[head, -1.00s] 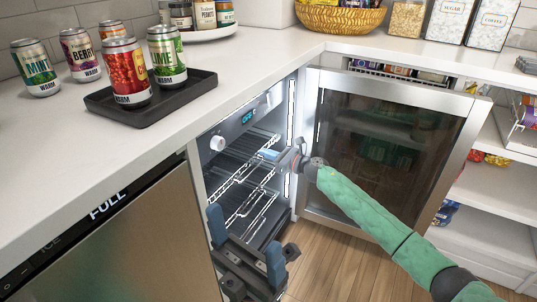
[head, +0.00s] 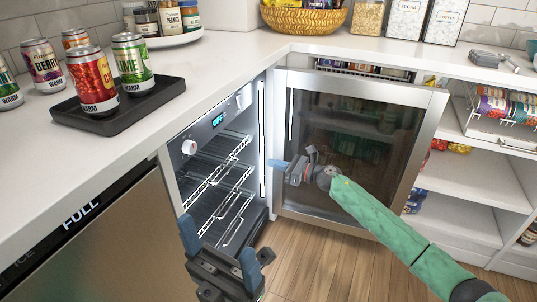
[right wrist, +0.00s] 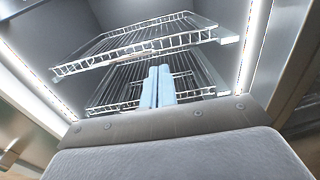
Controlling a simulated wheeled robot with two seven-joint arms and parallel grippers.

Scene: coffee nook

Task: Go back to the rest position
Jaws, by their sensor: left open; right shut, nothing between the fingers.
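My left gripper (head: 221,250) is open and empty, low in front of the fridge and near the bottom of the head view. My right gripper (head: 278,164) is shut and empty at the fridge opening, close to the open door. Its two blue fingers (right wrist: 157,88) lie together in the right wrist view, pointing toward the fridge's wire racks. The fridge (head: 247,98) is open, with wire racks (head: 228,181) inside that hold nothing I can see. Its glass door (head: 352,143) is swung out to the right, behind my right arm. The fridge display reads OFF.
The white counter (head: 222,68) runs above the fridge. A black tray (head: 160,97) there holds a red can (head: 93,80) and a green can (head: 131,63), with more cans beside it. Open shelves (head: 470,180) stand at right. Wooden floor (head: 313,255) shows below the door.

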